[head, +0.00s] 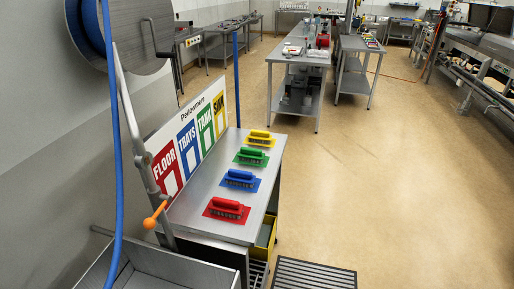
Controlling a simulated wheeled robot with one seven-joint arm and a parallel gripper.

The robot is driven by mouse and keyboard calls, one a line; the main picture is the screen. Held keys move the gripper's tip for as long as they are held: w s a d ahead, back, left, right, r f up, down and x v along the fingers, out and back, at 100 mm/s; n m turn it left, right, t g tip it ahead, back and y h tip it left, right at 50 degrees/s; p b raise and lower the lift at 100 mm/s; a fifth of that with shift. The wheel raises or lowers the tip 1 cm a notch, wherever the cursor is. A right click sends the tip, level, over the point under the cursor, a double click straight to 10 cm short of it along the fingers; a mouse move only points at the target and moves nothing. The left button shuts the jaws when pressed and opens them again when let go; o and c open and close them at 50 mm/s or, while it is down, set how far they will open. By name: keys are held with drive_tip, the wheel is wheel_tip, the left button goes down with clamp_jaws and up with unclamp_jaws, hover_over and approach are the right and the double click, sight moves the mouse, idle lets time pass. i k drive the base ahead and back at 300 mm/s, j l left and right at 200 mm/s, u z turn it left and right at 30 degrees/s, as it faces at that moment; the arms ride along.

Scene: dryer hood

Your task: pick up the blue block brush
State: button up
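The blue block brush (240,177) lies on a blue mat on the steel table (212,163) at the lower middle of the head view. It is third from the front wall end in a row, between the green brush (250,154) behind it and the red brush (226,205) in front of it. Nothing touches its handle. My gripper does not show in this view.
A yellow brush (260,136) lies at the row's far end. A colour-coded sign board (190,136) stands along the table's left edge. A hose reel (125,35), blue hose and steel sink (160,270) are at left. Open floor (370,190) lies right of the table.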

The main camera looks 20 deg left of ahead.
sight(239, 178)
drive_tip(key=i+u, duration=0.15)
drive_tip(key=i, duration=0.3)
drive_tip(key=i+l+u, duration=0.1)
drive_tip(key=i, duration=0.35)
drive_tip(key=i+l+u, duration=0.15)
drive_tip(key=i, duration=0.3)
drive_tip(key=i+l+u, duration=0.15)
drive_tip(key=i, duration=0.3)
drive_tip(key=i+l+u, duration=0.1)
drive_tip(key=u, duration=3.4)
